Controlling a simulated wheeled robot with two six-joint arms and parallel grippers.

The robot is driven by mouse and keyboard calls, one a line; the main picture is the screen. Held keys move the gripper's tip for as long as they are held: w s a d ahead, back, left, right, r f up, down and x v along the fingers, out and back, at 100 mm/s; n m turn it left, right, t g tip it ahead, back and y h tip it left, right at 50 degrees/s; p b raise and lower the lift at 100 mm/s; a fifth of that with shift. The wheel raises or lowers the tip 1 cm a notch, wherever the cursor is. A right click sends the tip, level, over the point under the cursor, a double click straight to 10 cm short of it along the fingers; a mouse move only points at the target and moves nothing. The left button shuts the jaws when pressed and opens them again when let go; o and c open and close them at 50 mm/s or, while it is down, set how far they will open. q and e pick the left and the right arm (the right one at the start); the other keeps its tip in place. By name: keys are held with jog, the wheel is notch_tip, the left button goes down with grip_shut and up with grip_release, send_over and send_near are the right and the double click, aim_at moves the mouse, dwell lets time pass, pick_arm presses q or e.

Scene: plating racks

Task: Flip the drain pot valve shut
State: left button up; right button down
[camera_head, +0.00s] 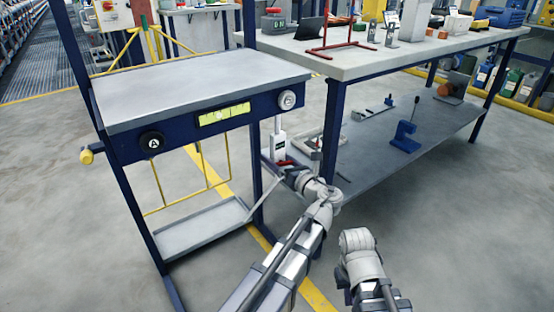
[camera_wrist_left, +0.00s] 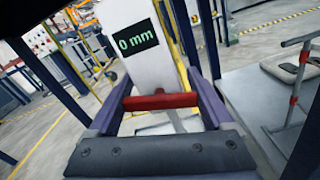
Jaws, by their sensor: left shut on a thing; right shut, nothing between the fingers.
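The drain pot (camera_head: 280,143) is a white upright body beside the blue leg of the rack table. In the left wrist view its dark display (camera_wrist_left: 136,39) reads "0 mm". The valve's red handle (camera_wrist_left: 160,101) lies crosswise in front of the white body. My left gripper (camera_wrist_left: 158,112) is shut on this handle, with a finger at each end of it. In the head view the left gripper (camera_head: 286,168) is small, dark and partly hidden by its own wrist. My right arm ends in a rounded grey joint at lower right; its fingers are not visible.
The grey-topped blue table (camera_head: 200,88) stands at left, with a low tray (camera_head: 203,226) under it. A workbench (camera_head: 400,58) with a lower shelf (camera_head: 385,150) stands at right, holding tools. Open floor lies at front right.

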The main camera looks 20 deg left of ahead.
pick_arm(q)
jog(key=c, duration=0.5)
jog(key=shift+n, duration=1.7)
jog(key=o, duration=1.1)
